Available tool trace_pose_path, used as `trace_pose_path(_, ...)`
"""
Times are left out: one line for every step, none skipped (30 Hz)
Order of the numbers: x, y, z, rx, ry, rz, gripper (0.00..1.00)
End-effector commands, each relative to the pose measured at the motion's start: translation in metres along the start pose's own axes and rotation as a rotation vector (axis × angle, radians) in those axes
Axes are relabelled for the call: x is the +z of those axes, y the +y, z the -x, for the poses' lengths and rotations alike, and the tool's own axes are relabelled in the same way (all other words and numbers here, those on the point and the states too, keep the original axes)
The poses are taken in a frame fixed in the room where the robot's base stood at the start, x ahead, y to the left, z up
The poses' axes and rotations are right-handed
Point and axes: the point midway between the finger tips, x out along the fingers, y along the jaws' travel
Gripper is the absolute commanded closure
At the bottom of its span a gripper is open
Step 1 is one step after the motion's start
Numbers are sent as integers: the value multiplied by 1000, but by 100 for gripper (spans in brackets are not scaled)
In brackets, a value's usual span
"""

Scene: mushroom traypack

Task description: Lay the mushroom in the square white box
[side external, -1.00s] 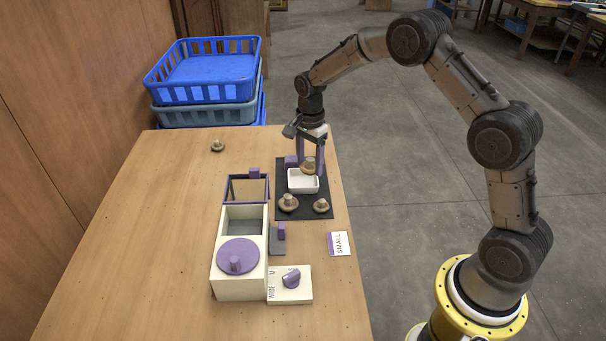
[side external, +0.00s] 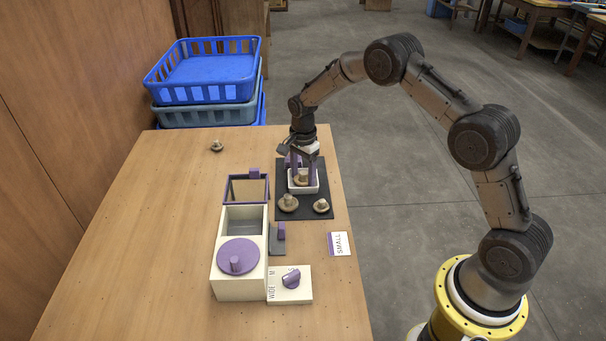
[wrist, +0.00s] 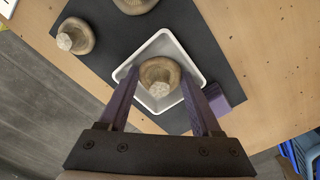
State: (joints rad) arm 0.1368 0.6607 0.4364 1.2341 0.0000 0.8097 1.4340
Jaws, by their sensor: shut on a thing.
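A tan mushroom (side external: 301,177) with a pale stem is between the purple fingers of my gripper (side external: 304,175), which is shut on it. The mushroom is within the rim of the square white box (side external: 304,189), stem up. The wrist view shows the mushroom (wrist: 159,78) inside the white box (wrist: 165,44), with the fingers of my gripper (wrist: 160,92) on either side. I cannot tell whether the mushroom touches the box floor. The box stands on a dark mat (side external: 318,211).
Two more mushrooms, a larger one (side external: 288,203) and a smaller one (side external: 321,205), sit on the mat near the box. Another mushroom (side external: 216,146) lies far left. Blue crates (side external: 205,75) stand behind.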

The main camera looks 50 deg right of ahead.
Motion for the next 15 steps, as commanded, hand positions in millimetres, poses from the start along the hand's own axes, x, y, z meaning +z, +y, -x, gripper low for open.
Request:
trace_pose_path(0, 0, -1, 1, 0, 0, 33)
trace_pose_path(0, 0, -1, 0, 0, 0, 27)
trace_pose_path(0, 0, -1, 0, 0, 0, 22)
trace_pose_path(0, 0, -1, 0, 0, 0, 22)
trace_pose_path(0, 0, -1, 0, 0, 0, 22)
trace_pose_path(0, 0, -1, 0, 0, 0, 22)
trace_pose_path(0, 0, -1, 0, 0, 0, 22)
trace_pose_path(0, 0, -1, 0, 0, 0, 22)
trace_pose_path(0, 0, -1, 0, 0, 0, 22)
trace_pose_path(0, 0, -1, 0, 0, 0, 22)
trace_pose_path(0, 0, -1, 0, 0, 0, 22)
trace_pose_path(0, 0, 0, 0, 0, 0, 22)
trace_pose_path(0, 0, 1, 0, 0, 0, 22)
trace_pose_path(0, 0, 3, -1, 0, 0, 22)
trace_pose_path(0, 0, 7, -1, 0, 0, 22)
